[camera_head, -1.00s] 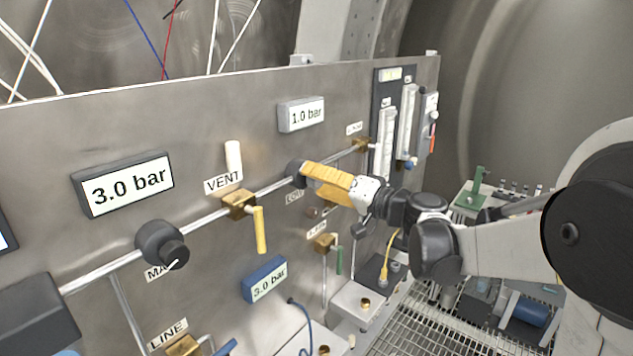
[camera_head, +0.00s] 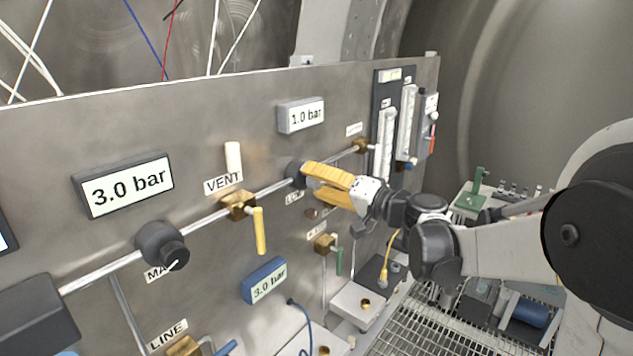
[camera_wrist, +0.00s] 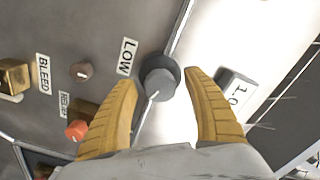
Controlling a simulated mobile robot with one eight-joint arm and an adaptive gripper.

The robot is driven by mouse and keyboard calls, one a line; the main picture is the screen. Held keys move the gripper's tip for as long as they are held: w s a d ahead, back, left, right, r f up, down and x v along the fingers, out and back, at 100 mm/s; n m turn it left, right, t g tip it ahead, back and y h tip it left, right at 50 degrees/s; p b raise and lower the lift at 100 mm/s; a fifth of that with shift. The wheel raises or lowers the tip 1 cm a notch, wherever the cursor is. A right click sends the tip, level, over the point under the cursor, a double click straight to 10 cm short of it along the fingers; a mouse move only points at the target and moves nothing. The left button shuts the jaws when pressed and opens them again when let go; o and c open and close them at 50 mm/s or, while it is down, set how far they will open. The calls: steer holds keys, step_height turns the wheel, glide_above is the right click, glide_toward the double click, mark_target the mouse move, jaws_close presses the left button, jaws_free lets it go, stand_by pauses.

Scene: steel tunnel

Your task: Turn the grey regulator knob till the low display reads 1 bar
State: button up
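The grey regulator knob (camera_wrist: 158,84) sits on its dark round body beside the LOW label (camera_wrist: 127,57) in the wrist view. A pale pointer line shows on its face. In the head view the dark regulator body (camera_head: 296,174) shows, with the knob's face hidden behind my fingers. The low display (camera_head: 302,116) above it reads 1.0 bar; part of it shows in the wrist view (camera_wrist: 235,91). My gripper (camera_head: 307,183) has its yellow fingers spread on either side of the knob. In the wrist view (camera_wrist: 163,79) gaps show between both fingertips and the knob.
A dark main regulator (camera_head: 163,246) and a display reading 3.0 bar (camera_head: 124,185) are at left. The VENT valve's yellow lever (camera_head: 260,229) hangs left of my gripper. A blue display (camera_head: 264,280) and a green-handled valve (camera_head: 326,244) are below. A red-orange knob (camera_wrist: 76,130) is near my left finger.

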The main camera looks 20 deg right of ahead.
steer(key=v, duration=1.2)
steer(key=s+a+f+n+g+h+b, duration=0.25)
steer(key=s+a+f+g+b, duration=0.35)
steer(key=a+f, duration=0.6)
steer(key=s+d+f+n+g+h+b, duration=0.1)
steer(key=s+d+f+h, duration=0.4)
steer(key=s+f, duration=0.8)
steer(key=s+n+h+b, duration=0.1)
steer(key=h+b, duration=0.1)
steer(key=h, duration=0.1)
steer(key=shift+f+b, duration=0.35)
steer(key=shift+f, duration=0.05)
